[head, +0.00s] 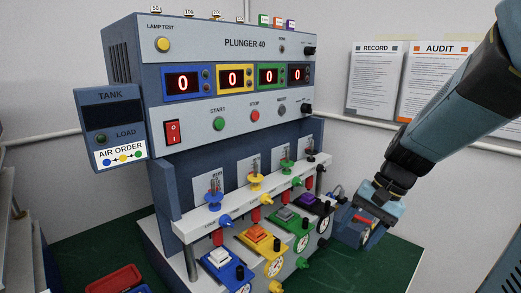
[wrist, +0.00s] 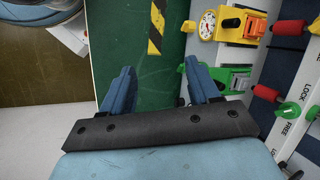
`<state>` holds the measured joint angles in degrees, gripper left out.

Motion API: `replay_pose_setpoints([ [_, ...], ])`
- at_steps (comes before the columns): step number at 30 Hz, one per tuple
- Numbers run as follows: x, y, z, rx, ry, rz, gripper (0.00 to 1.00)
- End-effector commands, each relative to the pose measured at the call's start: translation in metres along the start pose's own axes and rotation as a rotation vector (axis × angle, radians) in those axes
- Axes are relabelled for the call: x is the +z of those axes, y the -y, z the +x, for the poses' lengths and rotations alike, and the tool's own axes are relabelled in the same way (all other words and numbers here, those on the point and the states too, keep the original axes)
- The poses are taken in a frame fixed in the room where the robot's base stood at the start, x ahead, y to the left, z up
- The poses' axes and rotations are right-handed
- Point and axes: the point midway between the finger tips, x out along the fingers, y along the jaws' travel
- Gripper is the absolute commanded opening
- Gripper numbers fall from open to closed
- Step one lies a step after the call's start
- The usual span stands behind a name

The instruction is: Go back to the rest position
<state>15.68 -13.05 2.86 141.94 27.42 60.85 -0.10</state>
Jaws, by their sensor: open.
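My gripper (wrist: 158,92) is open in the wrist view, its two blue fingers apart with only the green surface between them. In the head view my arm comes in from the right, and my gripper (head: 362,222) is low beside the right end of the PLUNGER 40 machine (head: 240,90).
The green mat (head: 400,262) is clear at the lower right. A TANK box (head: 110,125) hangs at the machine's left. A red tray (head: 115,280) lies at the lower left. RECORD (head: 374,85) and AUDIT (head: 435,85) sheets are on the wall behind my arm. The four displays read 0.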

Motion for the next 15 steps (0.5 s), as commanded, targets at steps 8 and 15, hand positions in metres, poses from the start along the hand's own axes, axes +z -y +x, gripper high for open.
replay_pose_setpoints([
  [8, 0.026, 0.001, -0.039, 0.123, -0.214, -0.237, 0.61],
  [15, 0.048, -0.001, -0.075, 0.210, -0.408, -0.423, 0.61],
])
